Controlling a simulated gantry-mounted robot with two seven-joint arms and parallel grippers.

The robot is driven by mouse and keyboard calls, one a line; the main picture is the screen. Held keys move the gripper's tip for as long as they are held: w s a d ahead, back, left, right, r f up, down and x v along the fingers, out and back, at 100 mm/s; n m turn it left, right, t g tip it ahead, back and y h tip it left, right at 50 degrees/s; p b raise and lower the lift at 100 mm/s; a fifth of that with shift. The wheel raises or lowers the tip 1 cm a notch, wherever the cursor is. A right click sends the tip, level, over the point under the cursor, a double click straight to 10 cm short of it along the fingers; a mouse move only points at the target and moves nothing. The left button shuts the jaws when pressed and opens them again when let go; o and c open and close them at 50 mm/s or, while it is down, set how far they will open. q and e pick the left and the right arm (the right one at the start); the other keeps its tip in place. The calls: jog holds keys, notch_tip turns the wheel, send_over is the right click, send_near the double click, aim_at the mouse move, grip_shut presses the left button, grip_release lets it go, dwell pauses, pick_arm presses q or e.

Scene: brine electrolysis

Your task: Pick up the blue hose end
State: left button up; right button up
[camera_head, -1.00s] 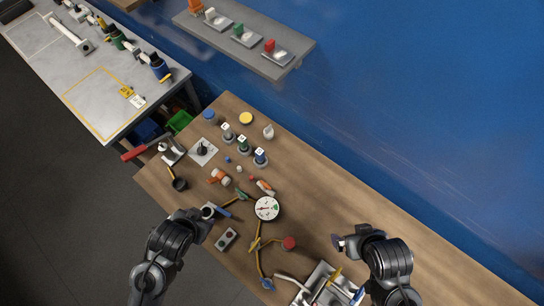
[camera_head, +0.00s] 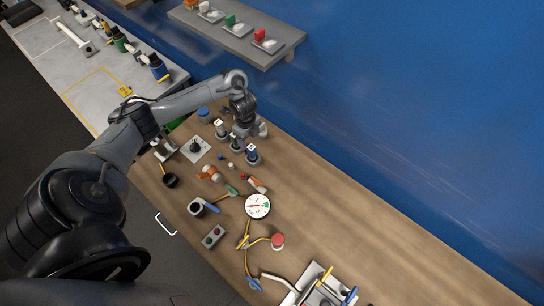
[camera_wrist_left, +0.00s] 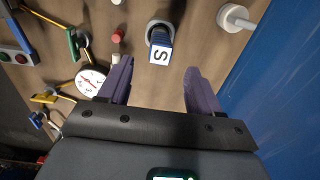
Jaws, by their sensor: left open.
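The blue hose end (camera_head: 255,284) lies on the wooden table near its front edge, on a thin yellow hose (camera_head: 247,262). It appears small at the left edge of the left wrist view (camera_wrist_left: 36,120). My left gripper (camera_wrist_left: 158,78) is open, with nothing between its purple fingers. In the head view my left arm reaches across the table's far left part, and the gripper is over the back edge near the lettered bottles, well away from the blue hose end. Its fingers are hard to make out there. My right gripper is out of view.
A bottle marked S (camera_wrist_left: 160,42) stands just ahead of my left fingers. A white round gauge (camera_head: 257,206), a red knob (camera_head: 277,240), a green hose end (camera_head: 231,190) and a button box (camera_head: 214,236) lie between.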

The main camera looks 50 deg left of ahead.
aim_at(251, 147)
pick_arm(q)
jog(key=shift+a+f, duration=0.15)
jog(key=shift+f, duration=0.2)
notch_tip(251, 147, down, 4)
jog(key=shift+f+b, duration=0.2)
jog(key=shift+b, duration=0.15)
jog(key=f, duration=0.4)
jog(key=shift+w+d, duration=0.1)
jog(key=shift+d, duration=0.2)
jog(key=shift+f, duration=0.65)
jog(key=c, duration=1.1)
jog(key=shift+r, duration=0.2)
